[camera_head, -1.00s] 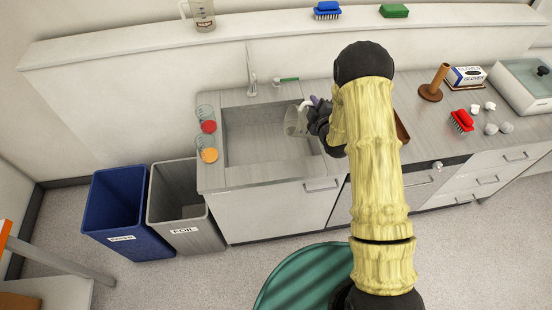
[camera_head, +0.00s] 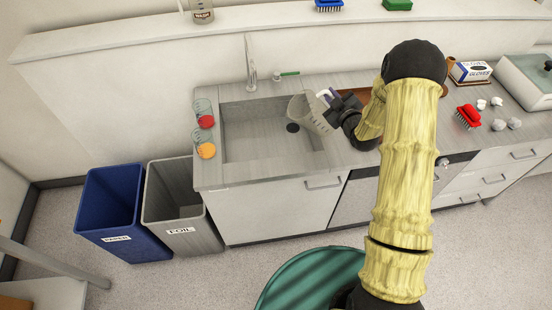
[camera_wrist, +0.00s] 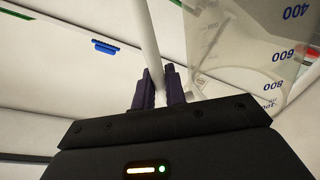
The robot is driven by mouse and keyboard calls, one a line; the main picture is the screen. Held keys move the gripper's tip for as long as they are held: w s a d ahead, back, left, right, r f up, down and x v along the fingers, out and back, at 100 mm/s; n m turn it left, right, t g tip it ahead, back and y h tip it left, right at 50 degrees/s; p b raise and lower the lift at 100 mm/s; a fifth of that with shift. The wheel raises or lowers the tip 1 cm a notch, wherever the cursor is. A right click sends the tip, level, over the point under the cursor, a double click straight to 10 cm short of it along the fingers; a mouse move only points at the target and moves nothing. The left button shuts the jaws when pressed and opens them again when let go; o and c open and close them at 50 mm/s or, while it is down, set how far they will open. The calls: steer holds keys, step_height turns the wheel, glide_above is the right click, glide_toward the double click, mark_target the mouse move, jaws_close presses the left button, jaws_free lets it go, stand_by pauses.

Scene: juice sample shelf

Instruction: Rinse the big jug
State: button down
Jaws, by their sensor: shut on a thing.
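The big clear jug (camera_head: 309,114) is held tilted at the right side of the sink (camera_head: 245,145), overlapping its right rim in the head view. My gripper (camera_head: 328,97) is shut on its white handle. In the wrist view the dark purple fingers (camera_wrist: 162,88) close around the white handle, and the jug wall (camera_wrist: 238,48) beside them shows blue numbers. The tap (camera_head: 250,65) stands behind the sink, with a green-handled lever (camera_head: 289,73) to its right. Whether water runs, or is in the jug, I cannot tell.
Glasses with a red ball-like top (camera_head: 206,121) and an orange one (camera_head: 207,151) stand left of the sink. A jug labelled WASH (camera_head: 203,16) is on the back ledge. Bins stand on the floor at left.

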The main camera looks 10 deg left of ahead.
steer(key=shift+w+d+f+m+b, duration=0.1)
steer(key=shift+d+f+m+b, duration=0.25)
steer(key=shift+f, duration=0.25)
steer(key=d+m+b, duration=0.1)
steer(key=d+f+m+b, duration=0.1)
steer(key=w+d+m+b, duration=0.1)
steer(key=shift+d+f+y, duration=0.3)
steer(key=shift+d+y, duration=0.05)
steer(key=shift+y, duration=0.05)
steer(key=shift+w+d+f+m+t+b, duration=0.25)
steer(key=shift+d+f+m+b, duration=0.45)
steer(key=shift+m, duration=0.3)
steer(key=shift+w+d+f+m+t+b, duration=0.25)
steer(key=shift+d+f+m+b, duration=0.2)
steer(key=shift+d+m+b, duration=0.4)
steer(key=shift+a, duration=0.1)
